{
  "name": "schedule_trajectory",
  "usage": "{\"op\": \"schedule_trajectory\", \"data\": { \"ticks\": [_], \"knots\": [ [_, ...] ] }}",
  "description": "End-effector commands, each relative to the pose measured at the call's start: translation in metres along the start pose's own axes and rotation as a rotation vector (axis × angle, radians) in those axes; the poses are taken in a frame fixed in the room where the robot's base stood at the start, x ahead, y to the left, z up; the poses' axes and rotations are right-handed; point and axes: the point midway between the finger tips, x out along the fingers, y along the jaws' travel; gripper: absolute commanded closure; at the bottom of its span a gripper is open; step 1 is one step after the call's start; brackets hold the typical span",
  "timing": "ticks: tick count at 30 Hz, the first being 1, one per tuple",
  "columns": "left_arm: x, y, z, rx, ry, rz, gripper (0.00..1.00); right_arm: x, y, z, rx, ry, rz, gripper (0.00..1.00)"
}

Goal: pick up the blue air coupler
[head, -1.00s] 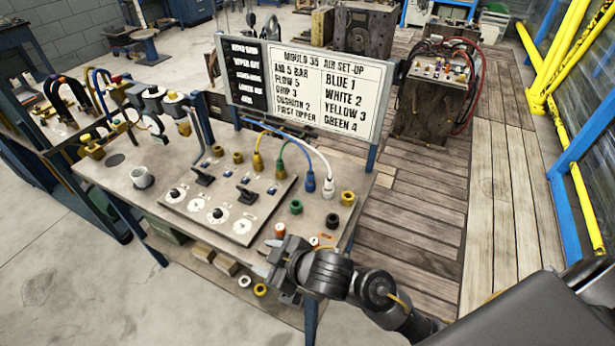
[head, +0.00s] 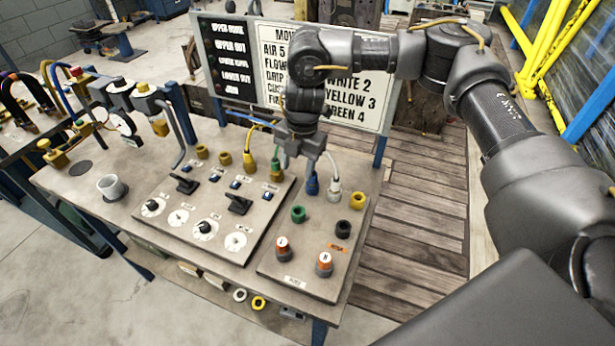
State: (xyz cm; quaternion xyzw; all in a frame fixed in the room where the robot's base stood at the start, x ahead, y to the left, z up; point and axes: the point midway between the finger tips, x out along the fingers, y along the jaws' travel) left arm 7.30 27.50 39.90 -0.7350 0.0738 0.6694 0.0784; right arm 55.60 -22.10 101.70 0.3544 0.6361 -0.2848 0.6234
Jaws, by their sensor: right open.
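The blue air coupler (head: 312,185) stands upright on the bench panel, between the green coupler (head: 276,172) and the white coupler (head: 334,190). My right gripper (head: 300,162) points down from above, open, with its fingers close over the top of the blue coupler. The gripper hides the coupler's upper end and most of its hose. I cannot tell whether a finger touches it. The yellow coupler (head: 249,161) stands further left. My left gripper is not in view.
Two orange-topped knobs (head: 324,263) are nearer. The set-up board (head: 230,75) stands behind, partly covered by my right arm.

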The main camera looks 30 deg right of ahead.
Motion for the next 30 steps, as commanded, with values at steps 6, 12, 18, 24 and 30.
{"op": "schedule_trajectory", "data": {
  "ticks": [6, 12, 18, 24, 30],
  "knots": [
    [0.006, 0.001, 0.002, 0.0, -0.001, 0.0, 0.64, -0.038, -0.023, 0.04, 0.117, -0.062, -0.072, 0.51],
    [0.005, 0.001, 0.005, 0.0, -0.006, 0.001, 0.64, -0.039, -0.025, 0.043, 0.128, -0.063, -0.082, 0.51],
    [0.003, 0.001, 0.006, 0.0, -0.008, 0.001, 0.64, -0.009, -0.029, 0.044, 0.13, -0.061, -0.082, 0.51],
    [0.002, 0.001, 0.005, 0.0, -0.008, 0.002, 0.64, 0.012, -0.03, 0.046, 0.129, -0.063, -0.08, 0.51],
    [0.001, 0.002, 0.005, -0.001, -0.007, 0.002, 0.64, 0.016, -0.03, 0.046, 0.129, -0.063, -0.078, 0.51]
  ]
}}
